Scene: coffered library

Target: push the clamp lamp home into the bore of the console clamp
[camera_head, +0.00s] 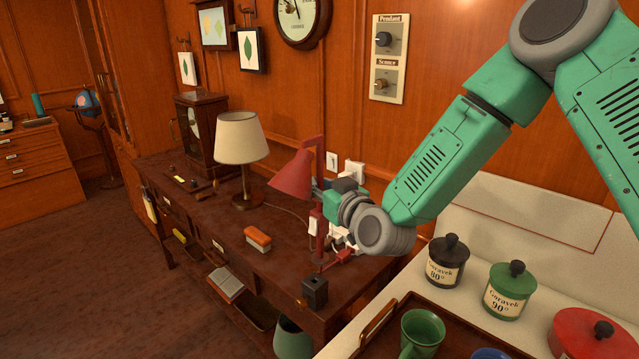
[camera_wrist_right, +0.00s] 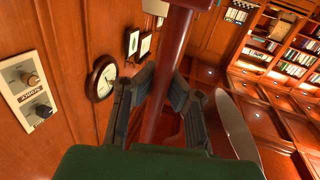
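The clamp lamp (camera_head: 293,176) has a red conical shade and a red upright post. It stands about upright over the right part of the dark wooden desk. My right gripper (camera_head: 326,189) reaches it from the right, its fingers partly hidden in the head view. In the right wrist view the fingers (camera_wrist_right: 158,88) lie on both sides of the red post (camera_wrist_right: 168,75) and appear closed on it. A small dark block with a hole on top, apparently the console clamp (camera_head: 314,293), sits at the desk's front right corner. The post's lower end shows behind it, apparently apart. My left gripper is not in view.
A cream-shaded table lamp (camera_head: 241,140) and an orange-and-white box (camera_head: 258,239) stand left on the desk (camera_head: 215,220). Wall sockets and plugs (camera_head: 354,170) sit behind the gripper. Lidded jars (camera_head: 446,262) and a tray with mugs (camera_head: 405,302) occupy the pale counter at right.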

